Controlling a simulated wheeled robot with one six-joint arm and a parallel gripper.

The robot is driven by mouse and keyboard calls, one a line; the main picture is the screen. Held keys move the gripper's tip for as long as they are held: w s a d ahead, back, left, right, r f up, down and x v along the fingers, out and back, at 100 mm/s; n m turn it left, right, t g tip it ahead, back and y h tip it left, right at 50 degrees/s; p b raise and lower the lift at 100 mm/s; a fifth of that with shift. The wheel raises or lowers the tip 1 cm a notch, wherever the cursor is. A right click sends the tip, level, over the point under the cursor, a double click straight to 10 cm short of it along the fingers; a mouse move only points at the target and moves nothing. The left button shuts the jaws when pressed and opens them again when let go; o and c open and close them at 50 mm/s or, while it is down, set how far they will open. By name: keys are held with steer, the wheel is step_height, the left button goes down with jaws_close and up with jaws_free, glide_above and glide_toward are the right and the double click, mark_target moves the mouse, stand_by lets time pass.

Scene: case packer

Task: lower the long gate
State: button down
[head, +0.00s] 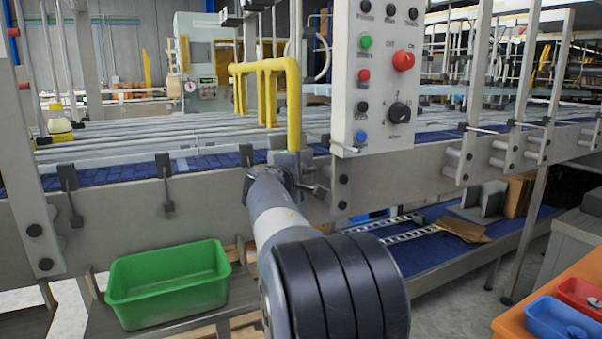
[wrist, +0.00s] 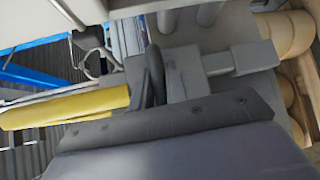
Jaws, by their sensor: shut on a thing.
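The long gate appears to be the yellow tubular frame (head: 292,105) in the head view. It stands raised above the conveyor's near side rail, with a top bar and several posts pointing down. My gripper (head: 285,172) is at the lower end of its nearest post, beside the rail, and is shut there. In the wrist view the yellow tube (wrist: 65,106) comes in from the left and ends at my gripper (wrist: 152,85). The grip itself is mostly hidden by the fingers and by my wrist.
A control panel (head: 378,75) with a red knob and buttons hangs just right of the gate. The steel side rail (head: 420,178) runs across. A green bin (head: 168,283) is below left. A lower blue conveyor (head: 420,250) and an orange table (head: 545,285) are at right.

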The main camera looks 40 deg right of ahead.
step_height(320, 180, down, 5)
steer(key=b, duration=0.3)
steer(key=c, duration=1.5)
jaws_free()
steer(key=shift+o, duration=0.5)
steer(key=shift+r, duration=0.1)
steer(key=shift+a, duration=0.15)
steer(key=v, duration=1)
steer(key=shift+s+a+b, duration=0.2)
steer(key=shift+b, duration=0.25)
